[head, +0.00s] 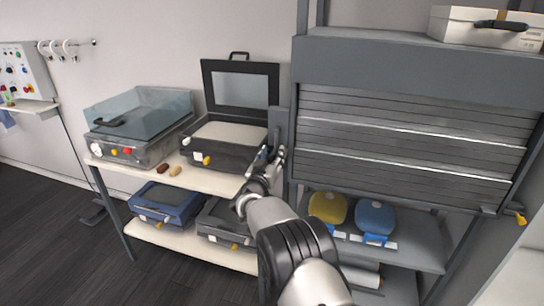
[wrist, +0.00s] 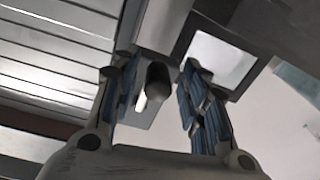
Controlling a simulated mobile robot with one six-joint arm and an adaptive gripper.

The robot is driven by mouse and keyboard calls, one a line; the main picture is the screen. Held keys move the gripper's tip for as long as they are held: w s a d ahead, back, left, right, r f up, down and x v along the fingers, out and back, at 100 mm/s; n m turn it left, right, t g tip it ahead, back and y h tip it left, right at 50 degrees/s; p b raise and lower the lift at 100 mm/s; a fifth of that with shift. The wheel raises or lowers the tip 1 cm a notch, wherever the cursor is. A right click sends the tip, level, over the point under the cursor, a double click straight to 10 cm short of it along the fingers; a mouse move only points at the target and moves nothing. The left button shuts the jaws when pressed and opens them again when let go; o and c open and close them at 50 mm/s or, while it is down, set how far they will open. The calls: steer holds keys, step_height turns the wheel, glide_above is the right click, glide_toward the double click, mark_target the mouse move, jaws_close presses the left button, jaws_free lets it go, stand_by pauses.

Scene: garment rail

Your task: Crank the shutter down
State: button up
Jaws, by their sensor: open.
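The grey slatted shutter (head: 400,135) hangs in the cabinet at the right of the head view, drawn partway down, with open shelf room below it. Its slats also fill the left of the wrist view (wrist: 50,50). A grey housing (head: 279,122) sits at the cabinet's left post. In the wrist view a dark, rounded knob (wrist: 157,82), seemingly the crank's handle, lies between the fingers, with no clear contact. My gripper (head: 268,157) is open at the housing, and its blue-padded fingers (wrist: 156,66) stand either side of the knob. In the head view my gripper hides the knob.
A bench (head: 225,183) at the left holds a clear-lidded box (head: 140,125) and an open dark case (head: 235,135) close to my gripper. Yellow (head: 327,207) and blue (head: 374,217) rounded things stand below the shutter. A white case (head: 487,27) is on top.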

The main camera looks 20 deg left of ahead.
steer(key=shift+s+f, duration=0.1)
steer(key=s, duration=1.2)
steer(key=shift+f, duration=0.15)
steer(key=shift+w, duration=0.1)
steer(key=d+r+g+y, duration=0.3)
steer(key=d+r, duration=0.5)
steer(key=r, duration=0.3)
steer(key=s+d+r+n+g, duration=0.1)
steer(key=s+d+r+g, duration=0.2)
steer(key=s+d, duration=0.65)
steer(key=s+d+f+m+g+h, duration=0.1)
steer(key=s+d+f+g, duration=0.1)
steer(key=s+d, duration=0.4)
steer(key=s+d+f+g+h, duration=0.1)
steer(key=s+d+f+g, duration=0.2)
steer(key=s+d, duration=0.4)
steer(key=s+d+f+m+g+h, duration=0.1)
steer(key=s+d, duration=0.5)
steer(key=s, duration=1.4)
step_height(320, 180, down, 2)
steer(key=shift+s+d+f+m+g, duration=0.2)
steer(key=shift+s+m+g, duration=0.1)
steer(key=shift+g, duration=0.6)
